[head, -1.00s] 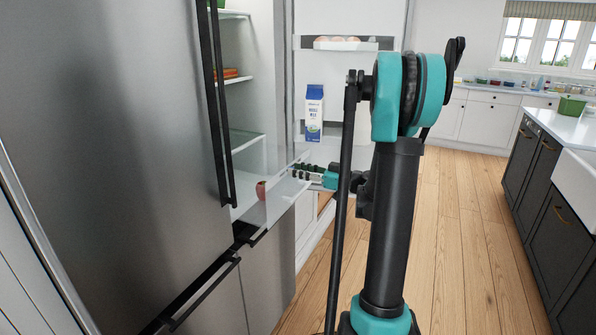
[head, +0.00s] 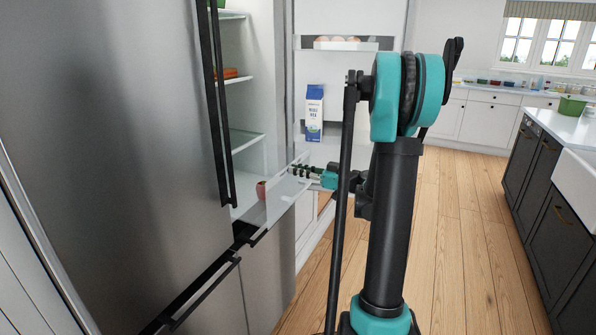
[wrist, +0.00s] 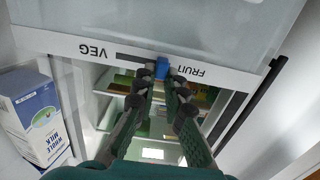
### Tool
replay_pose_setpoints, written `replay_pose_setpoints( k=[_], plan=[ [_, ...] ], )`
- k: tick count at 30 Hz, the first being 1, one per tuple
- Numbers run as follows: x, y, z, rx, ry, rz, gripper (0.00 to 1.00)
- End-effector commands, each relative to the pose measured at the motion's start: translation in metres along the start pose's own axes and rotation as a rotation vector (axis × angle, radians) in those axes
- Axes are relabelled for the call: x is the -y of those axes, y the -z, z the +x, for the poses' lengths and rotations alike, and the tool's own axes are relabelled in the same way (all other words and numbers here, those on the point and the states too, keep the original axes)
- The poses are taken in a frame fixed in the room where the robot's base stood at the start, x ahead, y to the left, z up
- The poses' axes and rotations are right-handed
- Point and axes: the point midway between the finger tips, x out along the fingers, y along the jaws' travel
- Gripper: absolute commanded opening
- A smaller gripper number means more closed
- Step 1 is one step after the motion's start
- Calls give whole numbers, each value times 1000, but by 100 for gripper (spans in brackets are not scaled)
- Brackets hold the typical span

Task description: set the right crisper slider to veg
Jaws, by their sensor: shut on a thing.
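The crisper drawer (head: 277,207) is a clear bin pulled out from the fridge. In the wrist view its front strip (wrist: 125,57) carries the upside-down labels FRUIT (wrist: 190,71) on the right and VEG (wrist: 96,50) on the left, with a dark slot between them. The blue slider tab (wrist: 161,68) is at the FRUIT end of that slot. My gripper (wrist: 160,82) is shut on the tab, a finger on each side. In the head view my gripper (head: 294,170) is at the drawer's front.
A milk carton (head: 314,112) stands on the open fridge door's shelf; it also shows in the wrist view (wrist: 35,125). A reddish item (head: 261,190) lies in the drawer. The closed steel door (head: 110,150) is at left. The wooden floor at right is clear.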

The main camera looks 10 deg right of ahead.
Motion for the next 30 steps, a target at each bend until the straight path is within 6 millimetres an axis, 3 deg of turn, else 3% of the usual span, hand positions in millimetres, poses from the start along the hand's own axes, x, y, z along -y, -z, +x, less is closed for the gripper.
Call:
replay_pose_setpoints(
  k=[5,12,20,21,26,30],
  plan=[
    [-13,0,0,0,-1,0,0],
    [-51,0,0,0,-1,0,0],
    [-54,0,-1,0,-4,0,0],
    [-55,0,-1,0,-5,0,13],
    [-54,0,0,0,-4,0,33],
    [-53,0,0,0,-2,0,33]
  ],
)
